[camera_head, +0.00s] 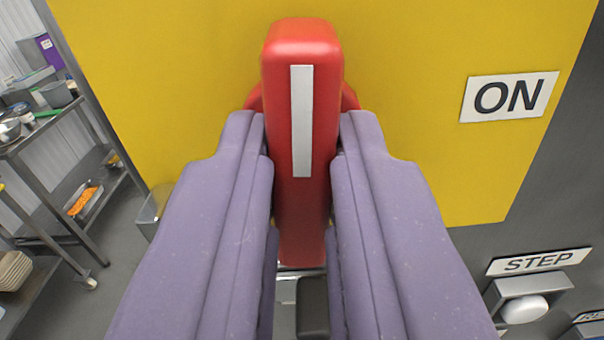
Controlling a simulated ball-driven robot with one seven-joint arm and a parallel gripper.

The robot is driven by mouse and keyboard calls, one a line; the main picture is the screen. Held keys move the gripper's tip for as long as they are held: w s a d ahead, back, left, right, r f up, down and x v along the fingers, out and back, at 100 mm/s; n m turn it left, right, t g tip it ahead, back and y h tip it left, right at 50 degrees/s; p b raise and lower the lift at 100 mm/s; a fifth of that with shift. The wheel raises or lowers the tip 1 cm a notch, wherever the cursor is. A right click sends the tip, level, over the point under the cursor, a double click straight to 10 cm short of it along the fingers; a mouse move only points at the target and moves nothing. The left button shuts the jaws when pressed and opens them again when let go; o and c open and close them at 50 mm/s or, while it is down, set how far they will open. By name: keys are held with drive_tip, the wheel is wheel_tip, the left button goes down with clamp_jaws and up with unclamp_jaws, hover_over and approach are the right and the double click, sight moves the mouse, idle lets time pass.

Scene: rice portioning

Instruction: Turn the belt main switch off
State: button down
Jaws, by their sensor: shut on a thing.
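The belt main switch is a red handle (318,215) with a white stripe on its face, set on a yellow panel (420,70). The handle stands upright in the picture, its stripe pointing nearly straight up. An ON label (508,97) is on the panel to the right of the handle. My gripper (303,150), with two purple fingers, is shut on the handle, one finger on each side. The fingers hide part of the handle's round red base. No OFF label shows in this view.
At left stands a metal shelf rack (40,132) with bowls, containers, a tray of orange food (83,202) and stacked plates (14,270).

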drive_tip(key=shift+f, duration=0.1)
drive_tip(key=c, duration=1.1)
unclamp_jaws()
drive_tip(key=shift+s, duration=0.1)
drive_tip(key=s, duration=0.7)
drive_tip(key=shift+s+a+p, duration=0.15)
drive_tip(key=shift+s+p, duration=0.15)
drive_tip(key=shift+s, duration=0.05)
